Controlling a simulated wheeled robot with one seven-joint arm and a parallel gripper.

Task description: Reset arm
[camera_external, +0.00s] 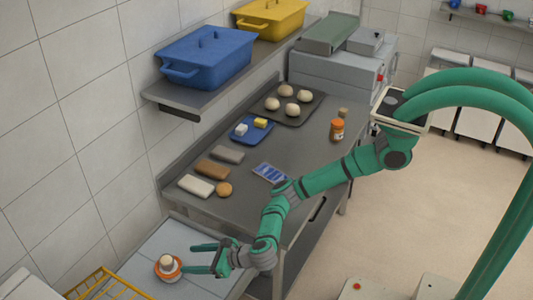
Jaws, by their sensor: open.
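My gripper (202,258) is open, its two green fingers pointing left over the pale grey surface (190,238) at the lower left. A round orange and white item (168,267) is on that surface, close to the tip of the nearer finger. I cannot tell whether they touch. Nothing is visible between the fingers. My arm (325,178) stretches from the upper right, down and left across the front of the counter, bent at its joints.
The grey counter (225,208) holds loaves, a bun (224,190), a blue tray (240,138), a dark tray (308,111) of dough balls and an orange jar (337,128). A shelf above bears blue (207,58) and yellow (270,20) containers. A yellow wire rack (92,284) stands lower left. Open floor lies right.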

